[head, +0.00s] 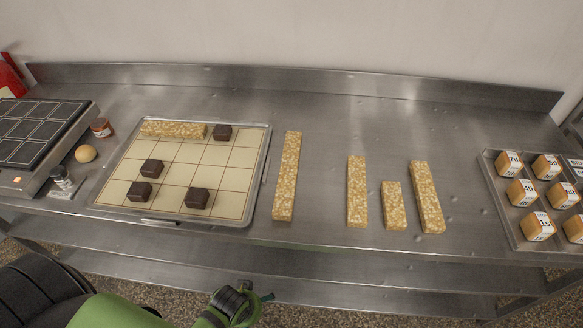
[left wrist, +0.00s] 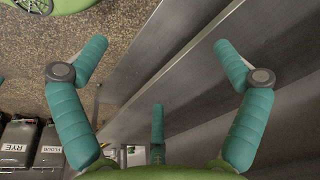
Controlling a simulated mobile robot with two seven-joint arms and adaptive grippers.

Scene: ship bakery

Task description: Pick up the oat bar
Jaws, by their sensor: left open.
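Several oat bars, tan and grainy, are in the head view. One oat bar (head: 173,129) lies along the back left of the gridded tray (head: 262,150). A long oat bar (head: 287,177) lies just right of the tray. Farther right on the bare steel lie a medium bar (head: 357,190), a short bar (head: 393,205) and a longer bar (head: 426,197). My left gripper (head: 256,304) is low at the front of the table, apart from all bars. In the left wrist view its teal fingers (left wrist: 162,60) are spread and empty. My right gripper is not in view.
Several dark brown cubes (head: 197,198) stand on the gridded tray. A rack of labelled cubes (head: 487,160) is at the right. The steel between bars and rack is clear.

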